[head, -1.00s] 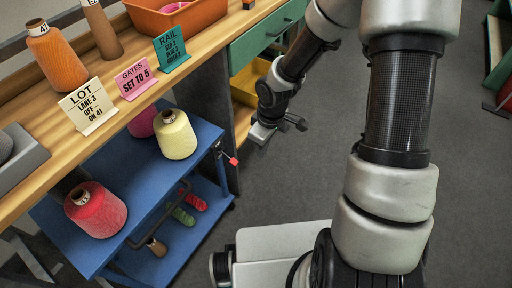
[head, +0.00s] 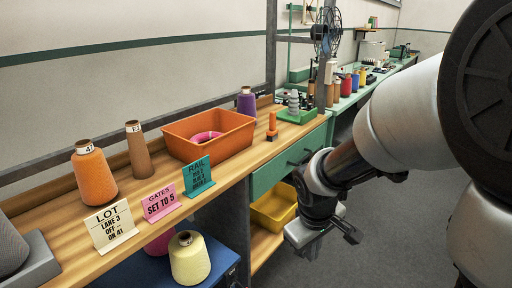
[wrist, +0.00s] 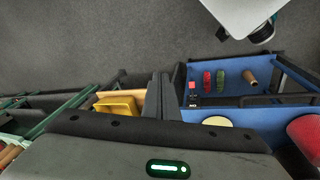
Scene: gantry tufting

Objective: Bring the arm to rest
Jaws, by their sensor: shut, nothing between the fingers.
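My gripper (head: 318,238) hangs at the end of my bent arm, in the air in front of the wooden bench and its green drawer. In the wrist view its fingers (wrist: 160,92) are together, pointing toward the floor, with nothing between them. My arm links fill the right side of the head view. The gripper appears clear of the bench and the cart, touching nothing that I can see.
The wooden bench (head: 110,268) carries an orange bin (head: 180,140), cones and signs. A yellow bin (head: 273,208) sits below the green drawer (head: 285,162). The blue cart (wrist: 255,75) holds yarn cones. Grey floor (wrist: 110,35) is open beyond the gripper.

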